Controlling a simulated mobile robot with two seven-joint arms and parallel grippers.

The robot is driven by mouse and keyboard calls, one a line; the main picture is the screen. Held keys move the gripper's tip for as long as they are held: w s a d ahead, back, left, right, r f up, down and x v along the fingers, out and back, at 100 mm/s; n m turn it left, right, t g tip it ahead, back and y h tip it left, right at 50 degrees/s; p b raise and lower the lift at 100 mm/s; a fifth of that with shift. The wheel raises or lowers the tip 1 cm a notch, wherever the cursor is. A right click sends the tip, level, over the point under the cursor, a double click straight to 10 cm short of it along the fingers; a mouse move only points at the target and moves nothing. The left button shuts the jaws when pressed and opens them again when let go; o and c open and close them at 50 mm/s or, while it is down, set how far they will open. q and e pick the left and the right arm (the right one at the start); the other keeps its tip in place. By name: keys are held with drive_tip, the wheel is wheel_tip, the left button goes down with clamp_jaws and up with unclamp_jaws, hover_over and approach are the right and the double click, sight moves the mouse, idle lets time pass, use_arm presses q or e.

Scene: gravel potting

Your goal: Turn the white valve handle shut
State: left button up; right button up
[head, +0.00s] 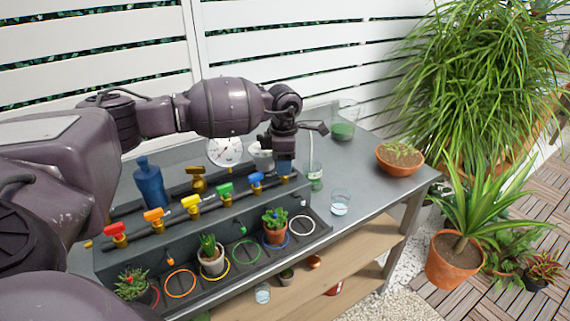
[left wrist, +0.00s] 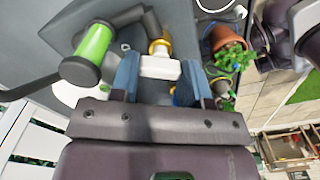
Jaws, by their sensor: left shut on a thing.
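The white valve handle (left wrist: 160,67) shows in the left wrist view on a brass valve body (left wrist: 159,47). It lies between the two blue fingers of my left gripper (head: 286,168), which is shut on it. In the head view the gripper points down at the right end of the valve row and hides the white handle. Along the grey planter the other handles stand in a row: red (head: 116,230), orange (head: 153,215), yellow (head: 191,202), green (head: 224,189) and blue (head: 256,179). My right gripper is not in view.
A white ring (head: 301,225) marks the planter slot at the right end. A potted plant (head: 274,226) stands beside it. A glass (head: 340,202), a terracotta bowl (head: 400,160) and a clear bottle (head: 314,177) stand near the gripper. A dial gauge (head: 225,151) and blue bottle (head: 149,184) stand behind.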

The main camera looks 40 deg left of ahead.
use_arm(q)
drive_tip(key=shift+f+m, duration=0.1)
drive_tip(key=shift+m, duration=0.9)
drive_tip(key=m+b, duration=0.1)
drive_tip(key=m, duration=0.1)
drive_tip(key=shift+m, duration=0.4)
drive_tip(key=m+b, duration=0.1)
drive_tip(key=m, duration=0.2)
drive_tip(key=shift+m+b, duration=0.3)
drive_tip(key=shift+b, duration=0.05)
drive_tip(key=shift+m+b, duration=0.35)
drive_tip(key=shift+m, duration=1.25)
drive_tip(key=shift+r, duration=0.2)
drive_tip(key=o, duration=0.9)
